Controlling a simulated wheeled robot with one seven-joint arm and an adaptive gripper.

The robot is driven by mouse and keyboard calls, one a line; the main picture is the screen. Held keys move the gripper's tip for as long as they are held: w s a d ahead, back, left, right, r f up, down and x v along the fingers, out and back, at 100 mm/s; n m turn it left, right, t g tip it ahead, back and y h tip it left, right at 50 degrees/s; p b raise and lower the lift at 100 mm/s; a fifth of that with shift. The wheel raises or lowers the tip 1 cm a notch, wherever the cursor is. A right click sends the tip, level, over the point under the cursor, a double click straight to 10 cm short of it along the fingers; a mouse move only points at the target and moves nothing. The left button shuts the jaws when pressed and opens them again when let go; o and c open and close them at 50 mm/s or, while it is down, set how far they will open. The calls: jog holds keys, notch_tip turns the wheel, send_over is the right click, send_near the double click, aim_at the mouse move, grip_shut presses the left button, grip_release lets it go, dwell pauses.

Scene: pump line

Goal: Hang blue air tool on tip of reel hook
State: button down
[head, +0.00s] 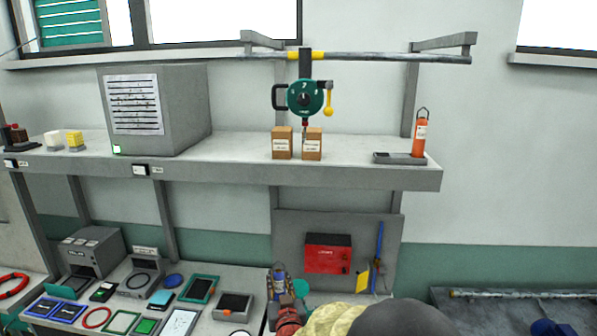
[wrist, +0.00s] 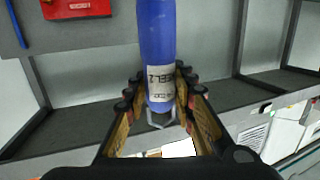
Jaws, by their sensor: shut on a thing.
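The blue air tool (wrist: 157,38) is a blue cylinder with a white label and a grey wire loop at its end. My gripper (wrist: 159,92) is shut on it, with a finger on each side near the label and the loop. In the head view the tool (head: 279,284) is low at the bottom centre, partly hidden by the gripper. The green reel (head: 305,97) hangs from the overhead rail, well above and apart from the tool. Its small hook (head: 305,129) hangs below it, just above and between two boxes; its tip is too small to make out.
Two brown boxes (head: 282,143) (head: 312,144) stand on the shelf (head: 240,168) under the reel. An orange tool (head: 420,137) stands upright in a grey holder at right. A large grey cabinet (head: 160,110) stands at left. A red box (head: 328,253) is on the panel below.

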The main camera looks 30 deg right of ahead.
jog(key=s+d+r+m+g+p, duration=0.1)
jog(key=s+d+r+p, duration=0.15)
jog(key=r+p, duration=1.05)
jog(key=s+d+r+p, duration=0.2)
jog(key=s+r+p, duration=0.1)
jog(key=r, duration=2.1)
jog(key=d+b+x, duration=0.2)
jog(key=b+x, duration=0.4)
jog(key=x, duration=0.3)
jog(key=shift+d+f+h+b, duration=0.15)
jog(key=shift+f+h+b, duration=0.05)
jog(key=shift+h+b, duration=0.1)
jog(key=c, duration=1.7)
grip_release()
jog(key=o, duration=0.3)
jog(key=shift+f, duration=0.15)
